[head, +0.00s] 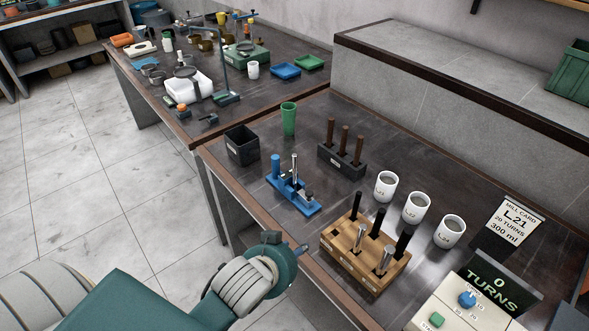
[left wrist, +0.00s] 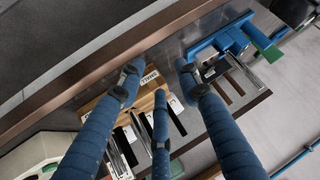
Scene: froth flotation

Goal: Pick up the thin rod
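A wooden block (head: 345,262) holds several upright rods, some with black handles (head: 378,222) and some with bare metal tops (head: 386,259). Which of them is the thin rod I cannot tell. My left gripper (left wrist: 158,76) shows three blue fingers spread apart, with nothing seen between them. In the left wrist view, the wooden block (left wrist: 97,108) and its rods lie behind the fingers, partly covered. In the head view, my left arm comes up from the bottom left and its wrist is beside the table's near edge, left of the block. My right gripper is not in view.
A blue stand (head: 286,191) with an upright metal post is left of the block. A dark rack (head: 340,165) of brown-topped rods, white cups (head: 417,208), a green cup (head: 289,118) and a black bin (head: 241,146) stand around it. A control box (head: 447,305) is at lower right.

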